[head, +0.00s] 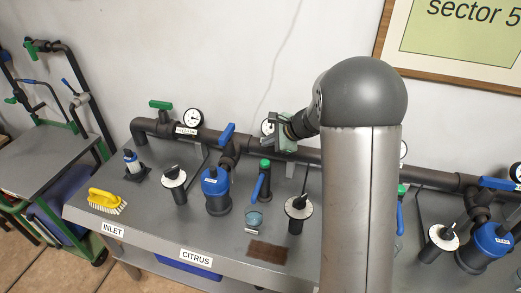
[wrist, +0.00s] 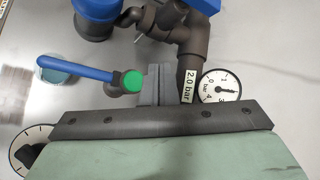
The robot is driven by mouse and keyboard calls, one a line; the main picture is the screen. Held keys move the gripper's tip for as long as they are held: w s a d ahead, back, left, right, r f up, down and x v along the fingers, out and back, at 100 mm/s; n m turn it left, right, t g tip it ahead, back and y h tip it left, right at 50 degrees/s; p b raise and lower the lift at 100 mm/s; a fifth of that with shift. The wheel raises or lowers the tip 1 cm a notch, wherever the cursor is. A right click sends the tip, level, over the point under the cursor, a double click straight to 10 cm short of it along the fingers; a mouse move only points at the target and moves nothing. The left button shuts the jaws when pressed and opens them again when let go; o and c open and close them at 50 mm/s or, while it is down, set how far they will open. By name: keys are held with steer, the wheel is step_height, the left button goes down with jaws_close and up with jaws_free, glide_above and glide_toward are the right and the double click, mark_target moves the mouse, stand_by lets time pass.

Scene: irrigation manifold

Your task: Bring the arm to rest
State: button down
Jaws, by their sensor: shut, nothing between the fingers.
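My gripper (head: 284,147) is in the head view, raised above the back of the bench by the dark pipe. It is shut and empty. In the wrist view its closed grey fingers (wrist: 155,72) stick out past the dark edge of the green gripper body. They appear beside the green cap of a valve with a blue lever (wrist: 75,69); I cannot tell whether they touch anything. The same valve (head: 258,186) stands in front of the gripper in the head view. My arm hides part of the bench and pipe.
The long dark pipe (head: 235,138) carries gauges and valves along the wall. A blue filter (head: 216,186), a teal cup (head: 254,218), a brown mat (head: 267,252) and a yellow brush (head: 107,201) are on the grey bench. A gauge (wrist: 219,87) and a "2.0 bar" label are close to the fingers.

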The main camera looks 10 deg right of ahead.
steer(key=s+a+r+n+g+h, duration=0.1)
steer(key=s+a+r+n+g, duration=0.3)
steer(key=s, duration=0.6)
steer(key=s+a+n+h, duration=0.1)
steer(key=s+n, duration=0.5)
steer(key=s, duration=0.4)
steer(key=s+d+n+g+h, duration=0.1)
steer(key=s+n, duration=0.3)
steer(key=s, duration=0.4)
steer(key=s+d+f+n+g+h, duration=0.1)
steer(key=s+d+n+h, duration=0.2)
steer(key=s, duration=0.5)
steer(key=shift+s+f+n+h, duration=0.2)
steer(key=shift+n+h, duration=0.1)
steer(key=shift+n, duration=0.2)
steer(key=shift+r, duration=0.1)
